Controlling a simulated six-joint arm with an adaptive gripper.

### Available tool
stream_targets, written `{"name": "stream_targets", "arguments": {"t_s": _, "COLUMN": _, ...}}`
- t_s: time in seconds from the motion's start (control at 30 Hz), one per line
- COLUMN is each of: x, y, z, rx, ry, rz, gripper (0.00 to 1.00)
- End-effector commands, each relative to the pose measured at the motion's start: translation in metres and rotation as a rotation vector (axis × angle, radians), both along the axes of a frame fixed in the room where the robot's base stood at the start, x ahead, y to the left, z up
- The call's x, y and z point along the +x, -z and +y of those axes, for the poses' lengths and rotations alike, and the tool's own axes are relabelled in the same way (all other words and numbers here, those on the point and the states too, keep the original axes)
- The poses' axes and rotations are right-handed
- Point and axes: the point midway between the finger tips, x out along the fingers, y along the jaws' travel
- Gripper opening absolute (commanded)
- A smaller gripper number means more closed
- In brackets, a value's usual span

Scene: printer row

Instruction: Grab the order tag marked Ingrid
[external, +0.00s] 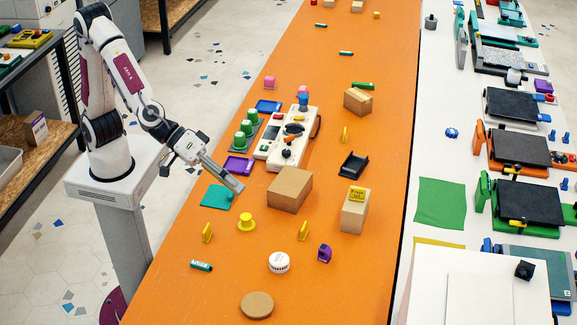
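A yellow tag (357,194) with small dark lettering sits on top of a tall cardboard box (353,215) at the right of the orange table; I cannot read the name surely. Other thin yellow upright pieces stand on the table: one at the front left (207,233), one at the front middle (303,231) and one farther back (344,134). Their faces are too narrow to read. My gripper (236,186) hangs over the teal mat (213,197), left of a larger cardboard box (289,190) and apart from all these pieces. Whether its fingers are open is unclear.
A white control panel (287,138) with knobs, green cylinders (243,137) and a purple tray (237,166) lie behind my gripper. A yellow spool-shaped piece (246,222), a white round tin (279,263) and a purple piece (324,254) stand in front.

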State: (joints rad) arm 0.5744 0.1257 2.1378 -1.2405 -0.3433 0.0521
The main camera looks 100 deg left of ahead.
Motion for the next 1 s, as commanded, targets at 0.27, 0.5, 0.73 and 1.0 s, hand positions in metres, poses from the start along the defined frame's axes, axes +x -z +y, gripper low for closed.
{"name": "stream_targets", "arguments": {"t_s": 0.27, "x": 0.007, "y": 0.056, "z": -0.011, "rx": 0.022, "ry": -0.196, "rz": 0.046, "gripper": 0.33}}
{"name": "stream_targets", "arguments": {"t_s": 0.5, "x": -0.008, "y": 0.109, "z": -0.012, "rx": 0.090, "ry": -0.374, "rz": 0.092, "gripper": 0.33}}
{"name": "stream_targets", "arguments": {"t_s": 0.73, "x": -0.041, "y": 0.158, "z": -0.006, "rx": 0.197, "ry": -0.543, "rz": 0.134, "gripper": 0.33}}
{"name": "stream_targets", "arguments": {"t_s": 1.0, "x": -0.100, "y": 0.207, "z": 0.005, "rx": 0.369, "ry": -0.733, "rz": 0.174, "gripper": 0.33}}
